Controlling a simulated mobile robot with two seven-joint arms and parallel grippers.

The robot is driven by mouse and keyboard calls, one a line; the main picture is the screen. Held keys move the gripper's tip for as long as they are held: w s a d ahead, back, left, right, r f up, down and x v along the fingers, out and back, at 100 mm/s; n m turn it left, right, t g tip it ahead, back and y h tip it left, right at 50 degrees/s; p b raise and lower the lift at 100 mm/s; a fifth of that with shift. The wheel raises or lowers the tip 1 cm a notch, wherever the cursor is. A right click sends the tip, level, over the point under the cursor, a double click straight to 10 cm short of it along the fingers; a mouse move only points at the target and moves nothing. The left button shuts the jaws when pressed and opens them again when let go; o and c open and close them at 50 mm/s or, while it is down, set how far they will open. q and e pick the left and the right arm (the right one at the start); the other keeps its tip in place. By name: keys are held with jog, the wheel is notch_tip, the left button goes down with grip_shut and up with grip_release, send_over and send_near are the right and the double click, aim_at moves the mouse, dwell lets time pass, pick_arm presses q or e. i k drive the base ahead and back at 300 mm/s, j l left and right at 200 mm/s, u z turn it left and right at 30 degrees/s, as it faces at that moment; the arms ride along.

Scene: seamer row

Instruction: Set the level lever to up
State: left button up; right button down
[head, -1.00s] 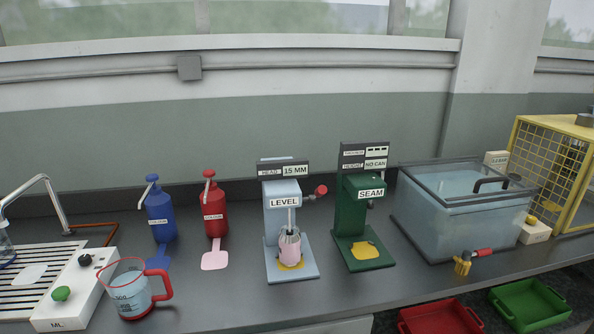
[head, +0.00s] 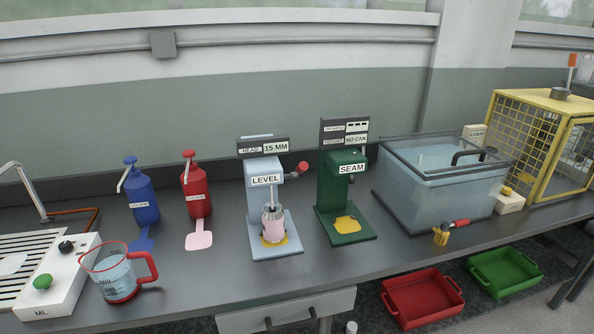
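The level machine (head: 262,180) is a light blue stand on the bench with a sign reading LEVEL. Its display reads HEAD 15 MM. The level lever is a short arm with a red knob (head: 303,167) on the right side of the machine, sticking out to the right and slightly upward. A pink can (head: 273,225) stands on the yellow spot of its base, with a metal rod reaching down into the can. Neither of my grippers shows in the head view.
A green SEAM machine (head: 341,185) reading NO CAN stands close right of it. A glass tank (head: 440,195) and yellow cage (head: 545,140) are further right. Red bottle (head: 196,192), blue bottle (head: 142,200) and measuring jug (head: 117,273) stand left. Red (head: 422,300) and green (head: 505,272) trays lie below.

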aim_at(303, 166)
jog(key=i+j, duration=0.25)
jog(key=i, duration=0.2)
jog(key=i+j+z, duration=0.1)
jog(key=i+j, duration=0.15)
jog(key=i, duration=0.2)
